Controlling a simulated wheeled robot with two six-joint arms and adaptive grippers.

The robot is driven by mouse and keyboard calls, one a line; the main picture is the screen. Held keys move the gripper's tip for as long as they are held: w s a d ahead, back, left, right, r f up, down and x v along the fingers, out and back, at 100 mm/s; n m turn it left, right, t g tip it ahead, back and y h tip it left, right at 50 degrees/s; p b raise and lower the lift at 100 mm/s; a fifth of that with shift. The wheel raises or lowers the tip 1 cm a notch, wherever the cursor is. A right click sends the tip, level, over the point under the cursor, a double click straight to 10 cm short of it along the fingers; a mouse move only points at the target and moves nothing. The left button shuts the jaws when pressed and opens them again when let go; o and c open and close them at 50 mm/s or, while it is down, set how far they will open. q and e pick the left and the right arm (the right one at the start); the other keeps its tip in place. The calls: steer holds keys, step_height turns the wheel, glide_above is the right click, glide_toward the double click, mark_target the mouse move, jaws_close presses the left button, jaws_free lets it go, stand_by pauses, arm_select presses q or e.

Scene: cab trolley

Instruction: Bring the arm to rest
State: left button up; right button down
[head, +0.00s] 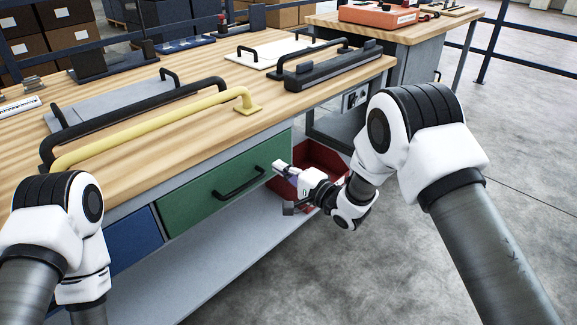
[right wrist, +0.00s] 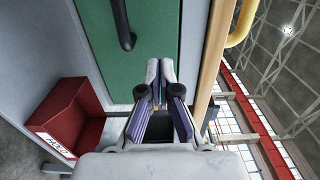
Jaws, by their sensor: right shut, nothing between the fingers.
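My right arm (head: 445,170) comes in from the right and bends down beside the workbench. Its gripper (head: 280,167) is in front of the right end of the green drawer front (head: 215,190), below the table edge. In the right wrist view the two fingers (right wrist: 160,68) lie close together at the tips, shut and empty, with the green drawer front behind them. I cannot tell whether they touch it. My left arm (head: 60,230) shows at the lower left; its gripper is out of the picture.
The drawer has a black handle (head: 240,185). A red bin (head: 318,160) stands behind my right gripper; it also shows in the wrist view (right wrist: 70,120). Yellow (head: 150,130) and black rails lie along the wooden top (head: 185,150). The floor at right is clear.

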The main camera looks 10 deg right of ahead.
steer(key=p+v, duration=0.1)
steer(key=v, duration=0.7)
steer(key=s+d+f+m+g+h, duration=0.1)
steer(key=s+d+f+g+h, duration=0.15)
steer(key=s+f, duration=0.65)
steer(key=s+d+f+g+h, duration=0.2)
steer(key=s+f+g+h, duration=0.3)
steer(key=f, duration=0.8)
steer(key=s+d+f+n+g+h, duration=0.1)
steer(key=s+d+f+n, duration=0.1)
steer(key=s, duration=0.4)
steer(key=s+d+f+n+g+h, duration=0.1)
steer(key=s+d+f, duration=0.15)
steer(key=s, duration=0.35)
steer(key=s+d+n+g+h, duration=0.25)
steer(key=s+n+g, duration=0.25)
steer(key=s+n, duration=0.5)
arm_select(q)
step_height(320, 180, up, 24)
steer(key=p, duration=2.2)
steer(key=shift+w+a+f, duration=0.15)
steer(key=shift+w+f, duration=0.05)
steer(key=shift+w, duration=0.15)
arm_select(e)
step_height(320, 180, up, 22)
steer(key=s+m+y, duration=0.1)
steer(key=m, duration=0.1)
steer(key=shift+s+d+f, duration=0.15)
steer(key=shift+s, duration=0.2)
